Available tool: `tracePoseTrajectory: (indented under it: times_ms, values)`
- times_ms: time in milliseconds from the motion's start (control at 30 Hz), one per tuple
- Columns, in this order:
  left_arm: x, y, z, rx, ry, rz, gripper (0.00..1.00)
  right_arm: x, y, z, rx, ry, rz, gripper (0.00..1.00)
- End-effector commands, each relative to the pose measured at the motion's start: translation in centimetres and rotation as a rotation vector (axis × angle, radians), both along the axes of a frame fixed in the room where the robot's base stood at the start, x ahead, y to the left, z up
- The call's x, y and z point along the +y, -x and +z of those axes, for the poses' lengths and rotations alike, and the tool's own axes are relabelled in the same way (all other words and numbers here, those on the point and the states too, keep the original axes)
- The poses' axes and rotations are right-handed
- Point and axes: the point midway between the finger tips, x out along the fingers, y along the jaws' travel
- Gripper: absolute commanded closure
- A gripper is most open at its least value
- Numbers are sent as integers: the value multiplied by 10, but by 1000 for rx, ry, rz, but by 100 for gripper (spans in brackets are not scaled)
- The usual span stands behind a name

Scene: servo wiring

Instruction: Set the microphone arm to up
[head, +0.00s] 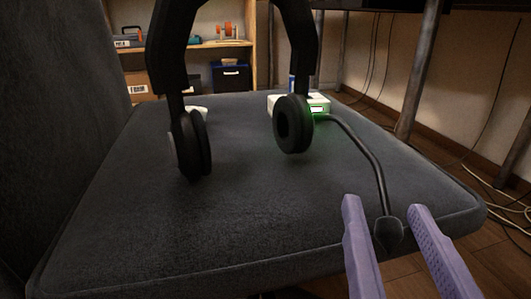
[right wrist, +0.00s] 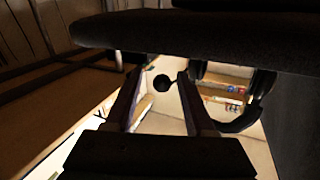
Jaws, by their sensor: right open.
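A black headset (head: 292,124) stands upright on the dark grey seat cushion, its headband cut off by the top of the head view. Its thin microphone arm (head: 362,148) runs from the right-hand earcup toward the front right and bends down. It ends in a round black microphone tip (head: 388,232), which also shows in the right wrist view (right wrist: 162,83). My right gripper (head: 384,205) is open, with one purple finger on each side of the tip. I see no clear contact between fingers and tip. My left gripper is not in view.
The seat cushion (head: 120,235) is bare around the headset, with its edge near my right gripper. A white box (head: 318,103) with a green glow lies behind the right-hand earcup. A metal leg (head: 418,75) and cables stand at right; shelves (head: 190,52) are behind.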

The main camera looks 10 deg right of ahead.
Motion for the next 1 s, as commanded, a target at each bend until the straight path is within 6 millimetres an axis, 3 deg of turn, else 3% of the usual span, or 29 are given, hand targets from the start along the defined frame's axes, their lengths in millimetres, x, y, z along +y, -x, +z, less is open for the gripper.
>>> tracePoseTrajectory:
  times_ms: [233, 700, 1000]
  values:
    - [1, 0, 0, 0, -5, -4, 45, -1, -1, 0, 0, 0, -1, 45]
    - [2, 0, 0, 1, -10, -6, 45, -1, -1, 0, 1, 0, 0, 98]
    - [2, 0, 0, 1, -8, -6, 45, -1, -1, 0, 1, 0, -1, 100]
